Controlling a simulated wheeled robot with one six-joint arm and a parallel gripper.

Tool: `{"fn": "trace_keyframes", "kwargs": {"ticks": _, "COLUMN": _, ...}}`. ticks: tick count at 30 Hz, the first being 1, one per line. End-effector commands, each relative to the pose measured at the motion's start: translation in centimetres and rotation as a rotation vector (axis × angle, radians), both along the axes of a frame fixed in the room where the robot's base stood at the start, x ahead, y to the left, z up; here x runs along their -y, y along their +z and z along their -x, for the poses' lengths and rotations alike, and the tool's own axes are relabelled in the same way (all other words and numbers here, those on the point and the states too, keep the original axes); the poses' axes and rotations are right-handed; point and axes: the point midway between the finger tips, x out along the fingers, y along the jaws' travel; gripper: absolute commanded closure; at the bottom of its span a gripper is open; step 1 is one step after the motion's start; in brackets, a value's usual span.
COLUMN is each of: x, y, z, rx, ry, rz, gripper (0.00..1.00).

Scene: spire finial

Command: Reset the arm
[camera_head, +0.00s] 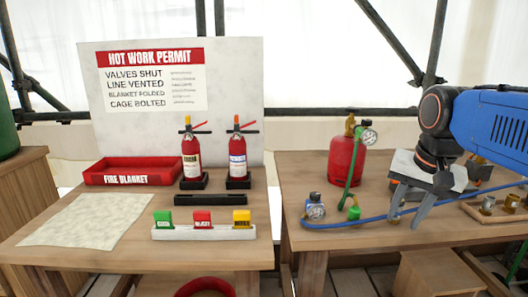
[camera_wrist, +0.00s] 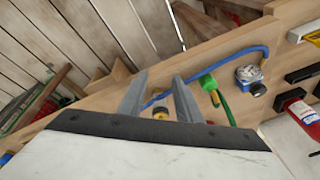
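My gripper (camera_head: 406,220) hangs at the end of my blue arm, over the right wooden table (camera_head: 312,178) near its front edge. Its two grey fingers point down and stand apart with nothing between them. In the wrist view my gripper (camera_wrist: 159,80) also shows spread fingers. A blue hose (camera_wrist: 222,57) and a small brass piece (camera_wrist: 160,112) show beyond them. From these views I cannot tell the exact height of the fingertips above the table.
A red gas cylinder (camera_head: 345,160) with a gauge stands left of my gripper. A blue regulator (camera_head: 315,208) and green fitting (camera_head: 354,212) lie nearer. A wooden tray (camera_head: 480,212) holds brass parts at right. The left table bears two extinguishers, a red tray (camera_head: 133,170) and coloured tags.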

Motion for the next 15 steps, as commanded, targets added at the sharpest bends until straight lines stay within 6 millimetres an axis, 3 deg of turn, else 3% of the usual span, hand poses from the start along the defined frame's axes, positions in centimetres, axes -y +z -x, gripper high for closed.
{"fn": "trace_keyframes", "kwargs": {"ticks": 1, "x": -0.4, "y": -1.4, "z": 1.6, "rx": 0.012, "ry": 0.052, "rz": 0.014, "gripper": 0.69}}
{"fn": "trace_keyframes", "kwargs": {"ticks": 9, "x": -1.9, "y": -9.3, "z": 8.0, "rx": 0.083, "ry": 0.346, "rz": 0.102, "gripper": 0.69}}
{"fn": "trace_keyframes", "kwargs": {"ticks": 15, "x": -2.4, "y": -13.6, "z": 11.0, "rx": 0.118, "ry": 0.491, "rz": 0.154, "gripper": 0.69}}
